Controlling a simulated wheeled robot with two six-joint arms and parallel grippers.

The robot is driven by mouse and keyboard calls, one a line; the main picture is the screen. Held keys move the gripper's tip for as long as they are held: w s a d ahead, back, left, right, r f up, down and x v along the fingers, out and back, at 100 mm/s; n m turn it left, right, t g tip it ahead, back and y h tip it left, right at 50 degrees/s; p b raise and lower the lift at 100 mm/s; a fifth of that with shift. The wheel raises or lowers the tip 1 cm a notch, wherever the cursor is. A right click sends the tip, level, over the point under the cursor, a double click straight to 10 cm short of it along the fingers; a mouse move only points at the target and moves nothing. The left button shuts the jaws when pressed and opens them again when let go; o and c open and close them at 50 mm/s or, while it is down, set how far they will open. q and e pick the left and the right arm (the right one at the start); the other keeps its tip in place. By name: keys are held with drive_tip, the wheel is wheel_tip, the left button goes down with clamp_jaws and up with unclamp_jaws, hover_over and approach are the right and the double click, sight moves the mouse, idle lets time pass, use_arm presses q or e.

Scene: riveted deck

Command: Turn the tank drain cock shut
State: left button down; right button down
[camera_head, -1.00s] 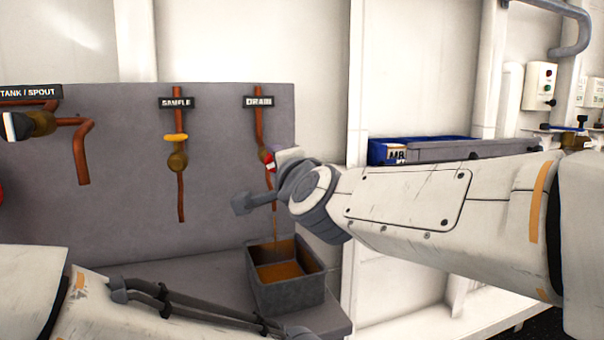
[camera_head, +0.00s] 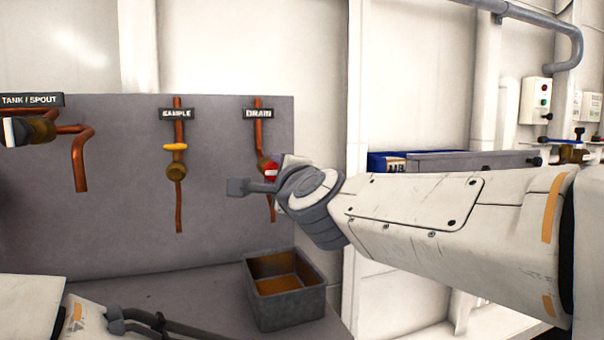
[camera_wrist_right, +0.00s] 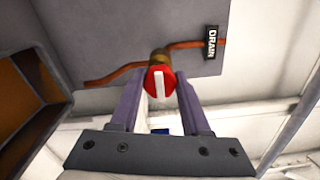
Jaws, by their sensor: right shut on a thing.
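The drain cock has a red round handle with a white bar, on a copper pipe under the DRAIN label (camera_head: 258,114). The handle (camera_head: 271,169) is partly hidden by my right gripper (camera_head: 276,177) in the head view. In the right wrist view the red handle (camera_wrist_right: 160,82) sits between the two fingers of my right gripper (camera_wrist_right: 159,88), which is shut on it. Its white bar lies roughly across the pipe (camera_wrist_right: 115,75). No stream shows below the pipe end in the head view.
The sample cock (camera_head: 175,160) with a yellow handle and the tank/spout cock (camera_head: 30,130) are to the left. A blue box (camera_head: 385,162) is behind my right arm.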

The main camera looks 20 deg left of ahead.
drive_tip(key=shift+f, duration=0.1)
drive_tip(key=shift+c, duration=1.9)
unclamp_jaws()
drive_tip(key=p+v, duration=0.1)
drive_tip(key=v, duration=0.9)
drive_tip(key=shift+s+d, duration=0.2)
